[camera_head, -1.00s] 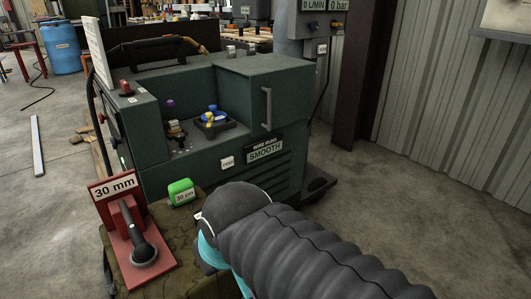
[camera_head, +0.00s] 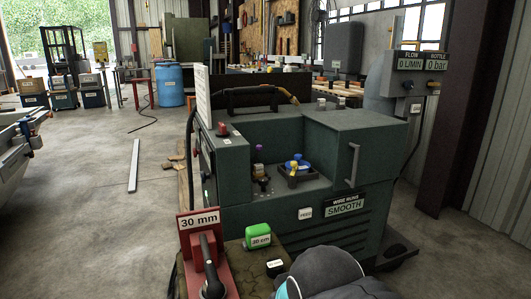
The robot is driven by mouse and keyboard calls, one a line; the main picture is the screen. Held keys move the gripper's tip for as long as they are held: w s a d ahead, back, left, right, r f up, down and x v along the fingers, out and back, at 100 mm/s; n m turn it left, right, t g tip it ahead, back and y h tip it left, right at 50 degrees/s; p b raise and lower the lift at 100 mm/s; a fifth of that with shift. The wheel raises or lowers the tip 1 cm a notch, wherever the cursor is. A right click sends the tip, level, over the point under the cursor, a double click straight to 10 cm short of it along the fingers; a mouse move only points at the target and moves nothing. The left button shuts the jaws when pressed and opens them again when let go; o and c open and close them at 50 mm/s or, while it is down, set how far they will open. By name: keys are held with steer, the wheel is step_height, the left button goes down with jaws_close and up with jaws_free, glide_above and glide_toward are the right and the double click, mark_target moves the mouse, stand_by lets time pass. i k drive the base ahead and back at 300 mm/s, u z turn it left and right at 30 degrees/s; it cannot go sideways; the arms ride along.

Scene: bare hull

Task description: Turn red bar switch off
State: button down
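A small red switch (camera_head: 223,129) sits on the upper left top of the dark green welding machine (camera_head: 330,130), beside a small white label. It is too small to tell which way its bar points. My gripper's fingers do not show. Only part of my grey-sleeved arm with a teal edge is in view at the bottom, in front of the machine and well apart from the switch.
A red stand marked 30 mm (camera_head: 200,222) with a black handle and a green 30 cm block (camera_head: 258,237) stand in front of the machine. A dark tray (camera_head: 295,178) lies in its recess. A blue barrel (camera_head: 170,86) stands behind. The floor at left is mostly clear.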

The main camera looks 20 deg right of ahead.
mark_target(222, 132)
steer(key=k, duration=1)
steer(key=z, duration=1.55)
steer(key=i, duration=1)
steer(key=u, duration=1.95)
steer(key=i, duration=0.5)
